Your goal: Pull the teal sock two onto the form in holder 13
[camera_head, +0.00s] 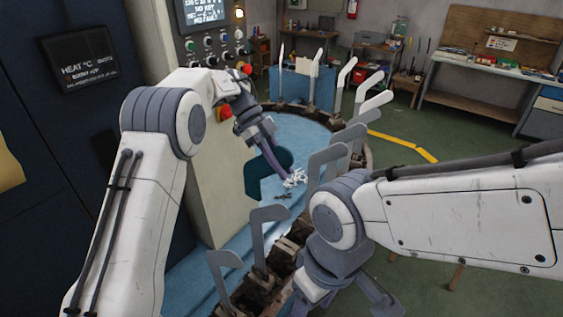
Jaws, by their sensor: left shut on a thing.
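The teal sock (257,183) is dark teal and hangs over the blue table top, beside the fingers of my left gripper (284,172). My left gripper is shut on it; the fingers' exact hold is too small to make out. Flat grey foot-shaped forms (326,160) stand upright in brown holders around the table's rim. I cannot read any holder number, so I cannot tell which is holder 13. My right gripper (342,300) is low in the picture, beside the near holders, with its fingers apart and nothing seen between them.
The round blue table (305,128) has a small white heap (295,178) on it near my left gripper. A control panel (215,45) with a red button stands behind my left arm. More forms (373,103) line the far rim. A workbench (480,80) stands at the back right.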

